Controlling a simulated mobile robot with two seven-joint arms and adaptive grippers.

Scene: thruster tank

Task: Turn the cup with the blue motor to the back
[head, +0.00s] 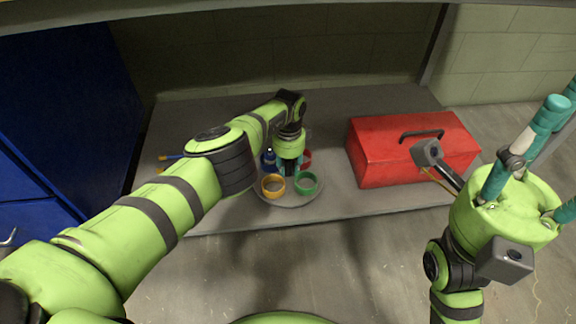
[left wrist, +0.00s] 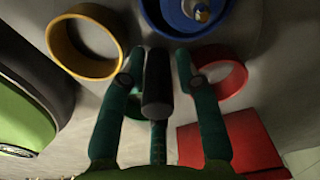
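A round grey turntable (head: 290,199) on the shelf carries four coloured cups: blue (head: 267,160), orange-yellow (head: 273,186), green (head: 306,183) and red (head: 306,158). The blue cup (left wrist: 188,22), at the back left in the head view, has a small white and yellow part inside, seen in the left wrist view. My left gripper (head: 289,168) points down over the turntable's middle. Its teal fingers stand around a dark upright post (left wrist: 158,85), with a small gap on the right side; they look open. My right gripper (head: 556,155) is empty, fingers spread, at far right.
A red toolbox (head: 405,155) stands right of the turntable. A blue cabinet (head: 65,110) is at left. A blue and yellow tool (head: 171,157) lies left, partly behind my left arm. The shelf's front edge is clear, and an upper board runs overhead.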

